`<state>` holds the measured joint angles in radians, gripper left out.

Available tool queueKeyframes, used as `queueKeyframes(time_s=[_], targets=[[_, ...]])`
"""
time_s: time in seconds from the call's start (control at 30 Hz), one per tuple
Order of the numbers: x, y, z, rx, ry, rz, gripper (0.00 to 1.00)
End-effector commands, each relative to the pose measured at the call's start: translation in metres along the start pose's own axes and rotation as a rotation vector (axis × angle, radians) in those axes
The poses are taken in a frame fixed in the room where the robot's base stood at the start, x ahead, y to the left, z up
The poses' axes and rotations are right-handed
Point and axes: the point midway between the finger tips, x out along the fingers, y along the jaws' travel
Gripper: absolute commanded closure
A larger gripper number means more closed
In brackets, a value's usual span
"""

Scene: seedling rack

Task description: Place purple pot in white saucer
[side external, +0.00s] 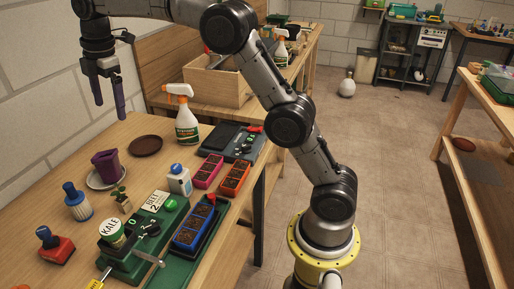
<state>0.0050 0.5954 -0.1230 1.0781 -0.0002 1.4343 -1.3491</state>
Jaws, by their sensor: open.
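A purple pot (106,165) stands upright in the side external view at the left of the bench. It is on the white saucer (92,183), whose pale rim shows around the pot's base. My gripper (108,112) hangs above and behind the pot, with its fingers pointing down. It is apart from the pot, open, and nothing shows between its fingers.
A brown saucer (146,145) lies behind the pot. A spray bottle (186,120), a white bottle (180,180), a blue-capped bottle (77,203) and a small seedling (121,200) stand nearby. Seedling trays (194,226) and a green device (135,250) fill the front.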

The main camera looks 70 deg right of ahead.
Motion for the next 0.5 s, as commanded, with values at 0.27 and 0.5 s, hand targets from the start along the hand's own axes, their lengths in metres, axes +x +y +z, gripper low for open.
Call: queueKeyframes(time_s=[0.27,0.5], targets=[[-0.063,-0.096,0.021,0.384,0.041,0.093,0.0],[-0.077,-0.192,0.042,0.716,0.105,0.157,0.0]])
